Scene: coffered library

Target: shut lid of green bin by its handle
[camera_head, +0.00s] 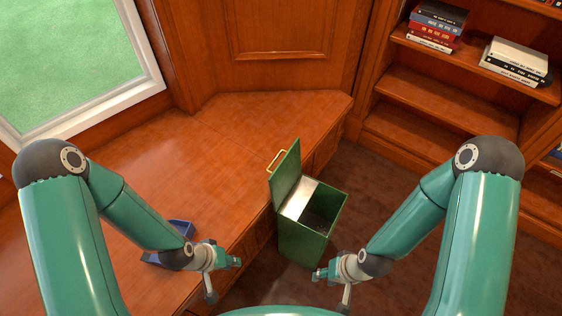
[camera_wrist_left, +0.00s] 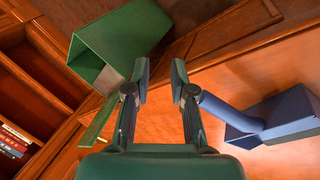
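The green bin (camera_head: 302,243) stands on the floor against the front of the wooden bench, near the middle of the head view. Its green lid (camera_head: 286,178) is open, standing up on the bin's left side. A brass handle (camera_head: 277,161) sticks out from the lid's upper left edge. In the left wrist view the bin (camera_wrist_left: 125,40) is at upper left. My left gripper (camera_head: 225,280) is open and empty, lower left of the bin and apart from it; its spread fingers also show in the left wrist view (camera_wrist_left: 160,78). My right gripper (camera_head: 332,291) is open and empty, below the bin in the picture.
The wooden bench top (camera_head: 235,130) is mostly clear. A blue box-like object (camera_head: 182,228) lies on it, partly behind my left forearm; it also shows in the left wrist view (camera_wrist_left: 275,118). Bookshelves (camera_head: 440,95) with books stand at right. Dark floor (camera_head: 385,185) is free right of the bin.

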